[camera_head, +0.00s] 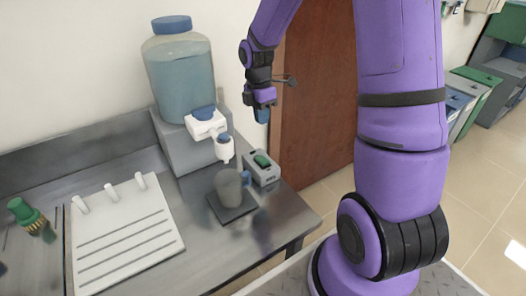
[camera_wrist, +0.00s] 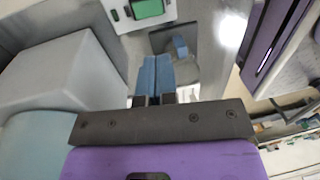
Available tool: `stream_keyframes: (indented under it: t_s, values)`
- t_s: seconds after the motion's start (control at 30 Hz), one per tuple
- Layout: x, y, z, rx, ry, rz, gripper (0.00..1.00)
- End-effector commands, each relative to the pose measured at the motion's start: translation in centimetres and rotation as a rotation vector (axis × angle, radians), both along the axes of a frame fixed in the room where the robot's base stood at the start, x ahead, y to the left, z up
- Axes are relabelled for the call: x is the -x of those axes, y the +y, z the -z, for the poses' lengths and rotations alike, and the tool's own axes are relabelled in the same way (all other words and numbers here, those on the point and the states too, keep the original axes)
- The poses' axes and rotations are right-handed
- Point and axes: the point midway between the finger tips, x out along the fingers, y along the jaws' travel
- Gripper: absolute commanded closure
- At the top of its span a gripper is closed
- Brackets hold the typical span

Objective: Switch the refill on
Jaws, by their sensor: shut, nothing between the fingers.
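A grey switch box (camera_head: 264,176) with a green rocker (camera_head: 262,160) stands on the metal bench near its right end. The green rocker also shows at the top of the wrist view (camera_wrist: 148,8). Which way the rocker is tipped I cannot tell. My gripper (camera_head: 262,117) is shut and empty, with blue fingertips pointing down. It hangs above the switch box, clearly apart from it. In the wrist view the closed fingertips (camera_wrist: 156,60) lie below the rocker in the picture. A large water jug (camera_head: 180,80) with a blue lid stands at the back, partly filled.
A white tap unit (camera_head: 208,125) and nozzle (camera_head: 224,150) are left of my gripper. Below them a grey cup (camera_head: 229,188) with a blue handle stands on a dark pad (camera_head: 243,210). A white ribbed board (camera_head: 125,235) and green brush (camera_head: 30,215) lie at left.

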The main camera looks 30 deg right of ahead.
Motion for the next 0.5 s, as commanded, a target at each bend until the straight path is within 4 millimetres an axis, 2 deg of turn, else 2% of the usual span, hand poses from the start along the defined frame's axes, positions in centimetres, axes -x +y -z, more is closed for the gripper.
stream_keyframes:
  t_s: [0.37, 0.5]
  values:
    - [-0.04, -0.03, 0.18, -0.002, 0.002, -0.006, 1.0]
    - [0.08, -0.01, 0.95, -0.002, 0.003, -0.006, 1.0]
